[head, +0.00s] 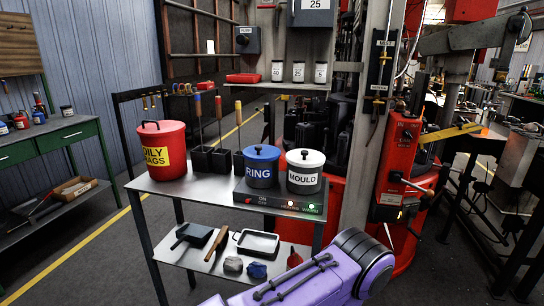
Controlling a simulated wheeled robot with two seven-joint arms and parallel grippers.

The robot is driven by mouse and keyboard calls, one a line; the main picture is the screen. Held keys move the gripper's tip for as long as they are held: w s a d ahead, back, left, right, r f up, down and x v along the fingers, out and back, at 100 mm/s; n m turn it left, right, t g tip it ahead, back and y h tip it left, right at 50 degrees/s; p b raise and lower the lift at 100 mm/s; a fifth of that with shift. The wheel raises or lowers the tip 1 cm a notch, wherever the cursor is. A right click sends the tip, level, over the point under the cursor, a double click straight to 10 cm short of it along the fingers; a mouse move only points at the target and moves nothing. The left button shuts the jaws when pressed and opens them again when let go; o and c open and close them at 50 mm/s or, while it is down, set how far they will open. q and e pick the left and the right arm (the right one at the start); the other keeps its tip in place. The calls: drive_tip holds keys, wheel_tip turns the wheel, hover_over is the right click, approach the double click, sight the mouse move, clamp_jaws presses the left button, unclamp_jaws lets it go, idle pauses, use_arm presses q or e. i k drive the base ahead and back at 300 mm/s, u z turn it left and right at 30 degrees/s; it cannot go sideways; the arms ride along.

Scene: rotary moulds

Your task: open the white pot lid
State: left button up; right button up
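The white pot (304,181), labelled MOULD, stands upright at the right end of the metal cart's top. Its white lid (306,157) sits on top, closed, with a small dark knob. The pot rests on a dark warmer base (281,200) with lit indicators. A blue pot (261,172) labelled RING stands close to its left, also lidded. Neither gripper shows in the head view. A purple arm link of mine crosses the bottom, in front of the cart and below the pots; its gripper is out of the picture.
A red OILY RAGS bin (163,153) and black tool holders (211,160) stand left of the pots on the cart top (190,188). The lower shelf (200,255) holds a tray and tools. A red machine column (397,165) rises to the right. The front left cart top is clear.

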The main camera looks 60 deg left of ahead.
sight(301, 158)
drive_tip(key=u, duration=1.45)
